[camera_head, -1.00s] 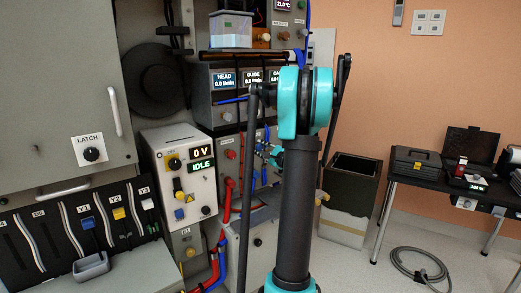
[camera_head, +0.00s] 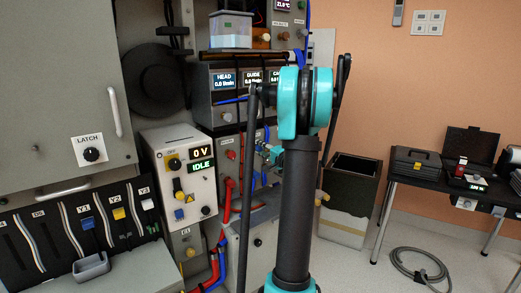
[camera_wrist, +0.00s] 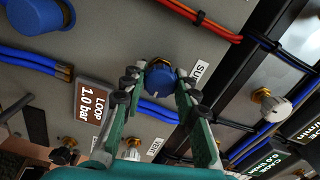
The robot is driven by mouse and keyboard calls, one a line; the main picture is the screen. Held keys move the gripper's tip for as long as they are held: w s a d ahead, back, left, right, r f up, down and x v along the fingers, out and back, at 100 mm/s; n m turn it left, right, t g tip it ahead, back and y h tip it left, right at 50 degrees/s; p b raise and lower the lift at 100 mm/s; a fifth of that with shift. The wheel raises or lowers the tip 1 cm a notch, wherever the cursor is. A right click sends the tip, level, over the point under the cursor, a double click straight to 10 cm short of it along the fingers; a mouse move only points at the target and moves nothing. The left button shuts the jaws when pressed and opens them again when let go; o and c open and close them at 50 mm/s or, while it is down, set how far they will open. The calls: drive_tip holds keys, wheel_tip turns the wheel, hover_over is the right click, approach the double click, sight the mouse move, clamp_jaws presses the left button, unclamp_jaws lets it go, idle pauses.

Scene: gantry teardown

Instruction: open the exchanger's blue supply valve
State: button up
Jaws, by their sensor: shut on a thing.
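The blue supply valve knob (camera_wrist: 158,84) shows in the wrist view, on a grey panel with a label (camera_wrist: 199,72) that reads "SU" before it is partly covered. My gripper (camera_wrist: 159,72) has its two green fingers on either side of the knob and is shut on it. The knob's turn angle is hard to read. In the head view, my gripper (camera_head: 269,153) is small at the exchanger panel, partly behind my arm, and the knob cannot be made out there.
A display (camera_wrist: 93,107) reads "LOOP 1.0 bar". A white knob (camera_wrist: 131,151) by a "VENT" label sits below the gripper. Blue hoses (camera_wrist: 160,112) and a red hose (camera_wrist: 203,20) run close by. A larger blue cap (camera_wrist: 38,14) is at upper left.

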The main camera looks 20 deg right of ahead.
drive_tip(key=shift+n, duration=0.4)
drive_tip(key=o, duration=1.2)
drive_tip(key=shift+c, duration=0.2)
drive_tip(key=v, duration=1.2)
drive_tip(key=shift+f, duration=0.1)
